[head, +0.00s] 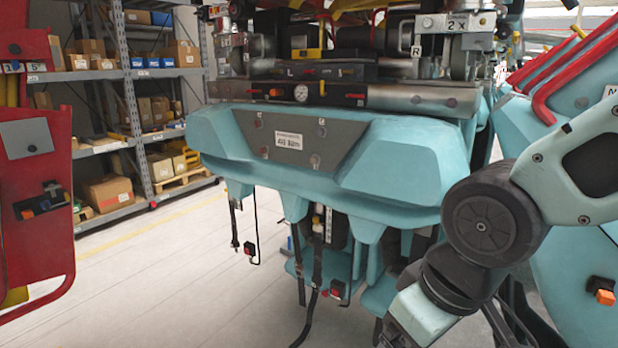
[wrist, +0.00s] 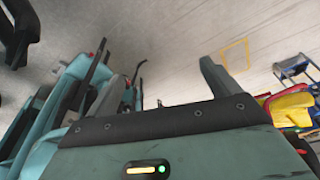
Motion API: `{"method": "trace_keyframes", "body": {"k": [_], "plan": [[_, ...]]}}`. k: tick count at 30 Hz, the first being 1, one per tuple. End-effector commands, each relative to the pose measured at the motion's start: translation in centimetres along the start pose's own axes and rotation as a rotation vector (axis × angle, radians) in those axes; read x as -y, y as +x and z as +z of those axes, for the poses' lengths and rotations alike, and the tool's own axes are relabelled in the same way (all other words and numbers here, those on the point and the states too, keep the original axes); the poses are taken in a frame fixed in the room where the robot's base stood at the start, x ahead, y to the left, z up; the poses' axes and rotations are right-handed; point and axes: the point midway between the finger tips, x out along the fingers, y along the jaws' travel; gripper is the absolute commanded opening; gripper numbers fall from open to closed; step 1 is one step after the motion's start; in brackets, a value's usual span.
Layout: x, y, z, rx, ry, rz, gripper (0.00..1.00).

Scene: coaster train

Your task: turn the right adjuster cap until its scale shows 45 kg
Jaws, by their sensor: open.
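The teal coaster train (head: 300,165) stands in front of me in the head view, its end facing me. A small white plate marked "R" (head: 416,51) sits at its upper right, beside metal fittings (head: 455,24). I cannot make out which fitting is the right adjuster cap, and no kg scale is readable. My gripper's fingers are out of the head view; my arm reaches down at the lower right, below the fittings. In the wrist view my gripper (wrist: 155,78) is open and empty, pointing at the floor and parts of the train, with no cap between its fingers.
A silver bar with a round gauge (head: 301,92) crosses the train. Straps and buckles (head: 318,250) hang under it. Red restraint bars (head: 570,65) are at the right, a red seat part (head: 35,170) at the left. Shelving (head: 135,90) stands behind; the floor at left is clear.

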Motion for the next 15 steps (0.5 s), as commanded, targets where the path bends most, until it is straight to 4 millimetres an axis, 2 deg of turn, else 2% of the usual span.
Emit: {"method": "trace_keyframes", "body": {"k": [1,3,6,9,15], "plan": [[1.1,0.8,2.5,0.063,-0.027,-0.014,0.88],[2.1,1.2,5.2,0.136,-0.053,-0.031,0.88],[2.9,1.4,7.5,0.201,-0.078,-0.047,0.88],[3.2,1.4,8.5,0.229,-0.088,-0.054,0.88],[3.2,1.3,8.6,0.232,-0.088,-0.055,0.88]]}}
